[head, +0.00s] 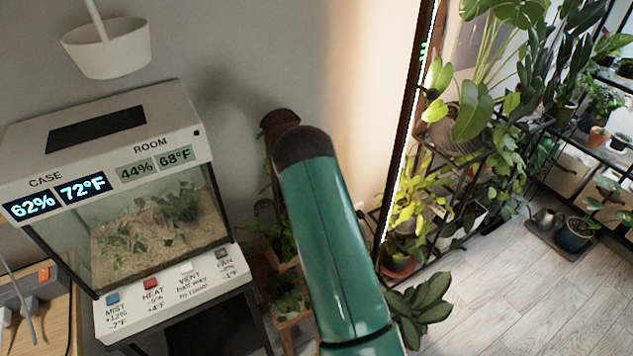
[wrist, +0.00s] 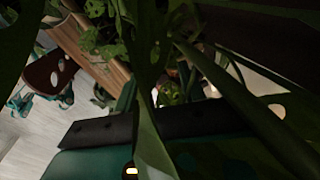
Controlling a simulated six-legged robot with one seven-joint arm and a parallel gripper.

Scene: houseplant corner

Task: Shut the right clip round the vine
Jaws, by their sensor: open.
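My gripper (wrist: 157,95) is low in the wrist view, its dark and teal parts partly covered by leaves. It is open, and I see nothing held in it. A long green leaf or stem (wrist: 148,100) passes in front of it. In the head view my green arm hides the gripper. Leafy vine growth (head: 262,225) shows left of my arm, beside a brown wooden post (head: 277,122). Dark vine stems and leaves (wrist: 235,95) also fill the wrist view, next to a wooden board (wrist: 97,52). I cannot make out the right clip in either view.
A glass terrarium case (head: 160,225) with displays and buttons stands left on a dark stand. A white hanging pot (head: 105,50) is above it. Plant shelves (head: 455,165) crowd the right, beside a tall lit dark frame (head: 405,120). Pale floor (head: 520,290) is clear at lower right.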

